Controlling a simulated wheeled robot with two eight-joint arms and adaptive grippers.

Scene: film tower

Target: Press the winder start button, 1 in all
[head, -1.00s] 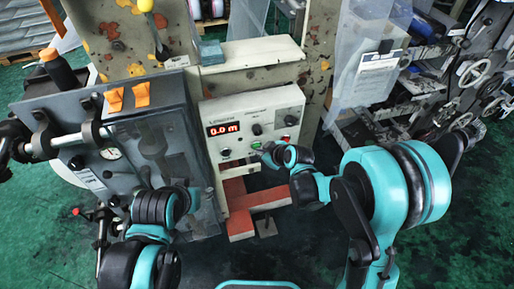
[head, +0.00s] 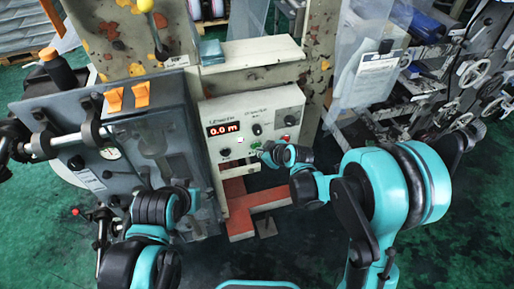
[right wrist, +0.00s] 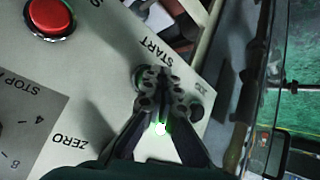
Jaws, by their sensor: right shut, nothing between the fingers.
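The winder control panel (head: 212,112) is a cream box with a red "0.0 m" display. My right gripper (head: 262,151) is at the panel's lower right, where a small green spot shows beside its tips. In the right wrist view the right gripper (right wrist: 160,76) is shut and empty, with its fingertips right by the START label (right wrist: 158,50). The start button is largely hidden behind the tips, so I cannot tell whether they touch it. A green glow (right wrist: 160,128) shows between the fingers. My left arm is low at the left; its fingers are not clear.
A red button (head: 287,122) sits on the panel's right side and shows large in the right wrist view (right wrist: 52,16). Knobs sit beside it. A grey cabinet (head: 165,150) with orange switches stands left. A red metal base (head: 238,205) lies below the panel.

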